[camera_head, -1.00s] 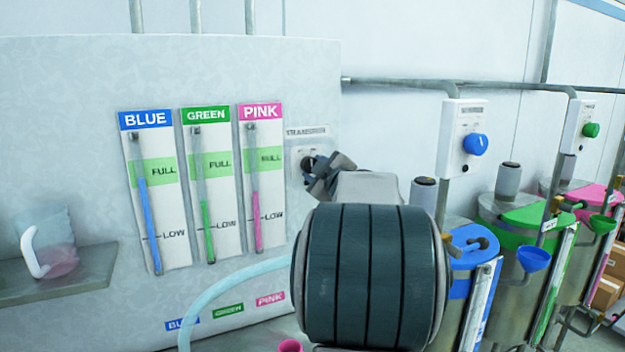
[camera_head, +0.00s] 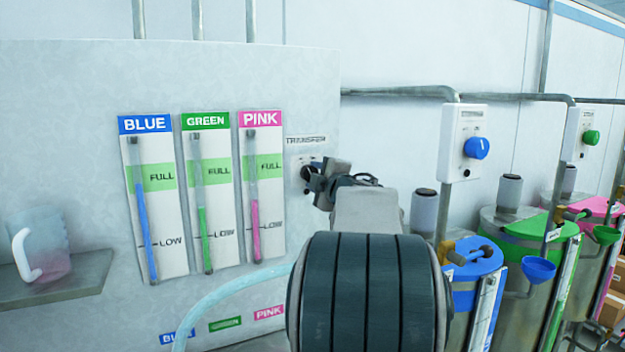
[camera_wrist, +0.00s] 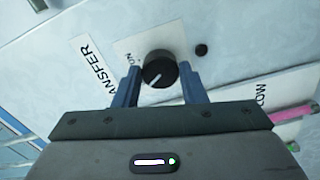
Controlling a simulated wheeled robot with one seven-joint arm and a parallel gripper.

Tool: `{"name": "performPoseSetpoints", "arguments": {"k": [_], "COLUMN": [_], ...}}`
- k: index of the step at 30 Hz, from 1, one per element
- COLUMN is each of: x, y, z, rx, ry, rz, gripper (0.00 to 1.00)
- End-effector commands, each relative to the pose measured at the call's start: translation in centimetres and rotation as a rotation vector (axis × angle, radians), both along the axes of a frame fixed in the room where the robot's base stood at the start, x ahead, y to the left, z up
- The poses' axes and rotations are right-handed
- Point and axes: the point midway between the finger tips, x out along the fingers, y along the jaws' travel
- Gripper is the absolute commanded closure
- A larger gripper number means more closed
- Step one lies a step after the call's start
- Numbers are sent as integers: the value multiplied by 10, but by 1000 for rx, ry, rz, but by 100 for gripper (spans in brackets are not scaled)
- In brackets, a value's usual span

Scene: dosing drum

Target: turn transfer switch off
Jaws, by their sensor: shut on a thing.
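The transfer switch is a round black knob (camera_wrist: 160,70) with a white pointer line, on a white plate under the TRANSFER label (camera_head: 305,140). My gripper (camera_wrist: 160,84) is shut on the knob, one blue-grey finger on each side. In the head view my gripper (camera_head: 318,176) reaches the panel's right part and hides most of the knob.
Blue, green and pink level gauges (camera_head: 205,195) stand left of the switch. A pitcher (camera_head: 42,250) sits on a shelf at far left. A pale hose (camera_head: 225,290) curves below the gauges. Drums and a blue-knob control box (camera_head: 463,143) stand at right.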

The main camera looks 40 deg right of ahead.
Motion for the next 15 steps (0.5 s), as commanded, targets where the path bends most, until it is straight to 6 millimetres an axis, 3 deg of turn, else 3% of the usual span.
{"name": "performPoseSetpoints", "arguments": {"k": [8,9,10,11,15], "x": [1,1,1,1,0], "y": [2,2,2,1,0], "z": [2,3,3,2,2], "rx": [-4,-4,-4,-3,-3], "ry": [-3,-3,-3,-4,-2], "rz": [4,4,4,4,1], "gripper": [85,54,46,41,41]}}
